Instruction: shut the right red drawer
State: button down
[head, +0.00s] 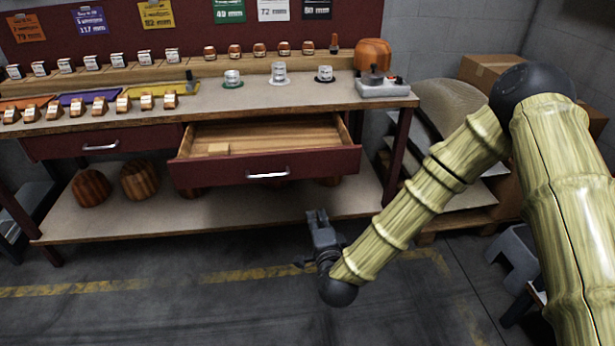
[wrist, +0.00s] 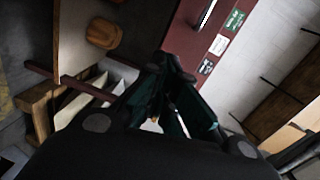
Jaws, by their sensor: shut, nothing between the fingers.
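The right red drawer (head: 325,166) stands pulled out from under the workbench in the head view. In the wrist view the fingers (wrist: 172,65) come together with nothing held. A dark red surface (wrist: 190,38) lies beyond them there; I cannot tell whether part of it is the drawer front.
The left red drawer (head: 92,146) is shut. The bench top (head: 215,97) carries several small items, with an orange-topped press (head: 373,70) at its right end. Wooden hat forms (head: 140,180) stand on the lower shelf (head: 110,222). The floor in front is clear.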

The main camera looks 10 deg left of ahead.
notch_tip(320, 180, up, 4)
jog(key=w+a+f+m+t, duration=0.1)
jog(key=w+m, duration=0.1)
send_near(306, 166)
jog(key=x, duration=0.6)
jog(key=shift+w+a+b, duration=0.15)
jog(key=shift+w+b, duration=0.05)
jog(key=shift+b, duration=0.15)
jog(key=shift+w+a, duration=0.1)
jog(key=shift+w, duration=0.2)
jog(key=shift+w, duration=0.1)
